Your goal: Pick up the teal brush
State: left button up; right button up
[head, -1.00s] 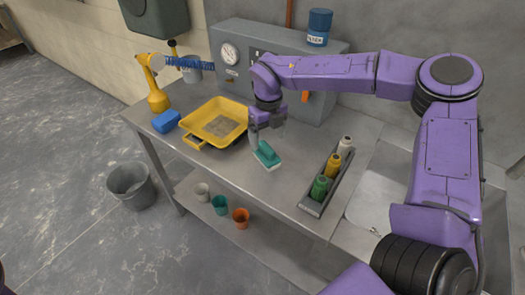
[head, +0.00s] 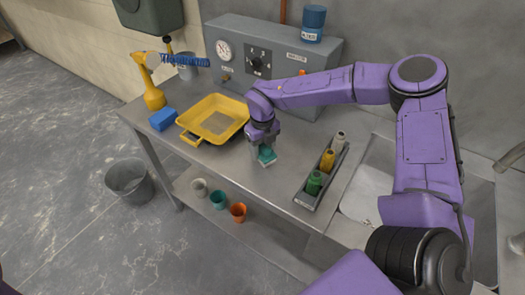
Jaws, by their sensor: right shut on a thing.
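The teal brush (head: 267,155) is on or just above the metal bench, to the right of the yellow tray (head: 238,126). My right gripper (head: 263,144) is directly over it and shut on it. The fingers and wrist hide the upper part of the brush. I cannot tell whether the brush still touches the bench. My left gripper is not in view.
A grey rack (head: 305,198) with several bottles stands to the right on the bench (head: 240,178). A grey control box (head: 288,55) stands behind. Cups sit on the lower shelf.

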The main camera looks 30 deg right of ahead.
aim_at(264, 159)
jog(key=shift+r+b, duration=0.3)
jog(key=shift+r, duration=1.3)
jog(key=s+r, duration=0.1)
jog(key=s+a+r+b, duration=0.1)
jog(key=r, duration=0.1)
jog(key=s+r, duration=0.1)
jog(key=shift+s+a+r, duration=0.2)
jog(key=shift+a, duration=0.2)
jog(key=s+a+r+b, duration=0.3)
jog(key=s+a+r, duration=0.1)
jog(key=s, duration=0.5)
jog(key=shift+s+a+r, duration=0.15)
jog(key=shift+a+r, duration=0.1)
jog(key=shift+r, duration=0.45)
jog(key=o, duration=0.4)
jog(key=shift+c, duration=0.7)
